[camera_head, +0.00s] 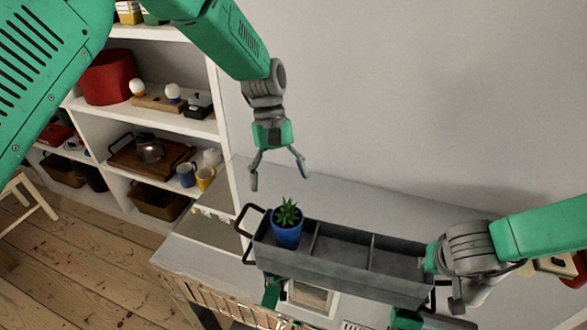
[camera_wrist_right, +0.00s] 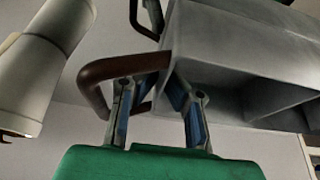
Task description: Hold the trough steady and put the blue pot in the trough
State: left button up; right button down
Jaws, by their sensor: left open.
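The grey trough (camera_head: 340,275) lies on the grey top, with dark handles at its ends and open compartments. The blue pot (camera_head: 288,234) with a green plant stands upright in the trough's leftmost compartment. My left gripper (camera_head: 278,182) is open and empty above and behind the pot, apart from it, fingers pointing down. My right gripper (camera_head: 442,285) is at the trough's right end. In the right wrist view its fingers (camera_wrist_right: 158,108) stand apart by the brown handle (camera_wrist_right: 95,90) and the trough's end (camera_wrist_right: 200,40); whether they grip is unclear.
A white shelf (camera_head: 200,128) at left holds a red bin (camera_head: 108,77), a kettle (camera_head: 149,148), a blue mug (camera_head: 187,174) and a yellow mug (camera_head: 206,178). The grey top (camera_head: 350,205) behind the trough is clear. Bare floorboards (camera_head: 90,270) lie at lower left.

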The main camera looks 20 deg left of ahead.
jog(key=c, duration=1.7)
grip_release()
jog(key=shift+s+d+f, duration=0.1)
jog(key=shift+s+f, duration=0.1)
jog(key=shift+f, duration=0.05)
jog(key=shift+o, duration=0.3)
jog(key=shift+w, duration=0.15)
jog(key=shift+r, duration=0.1)
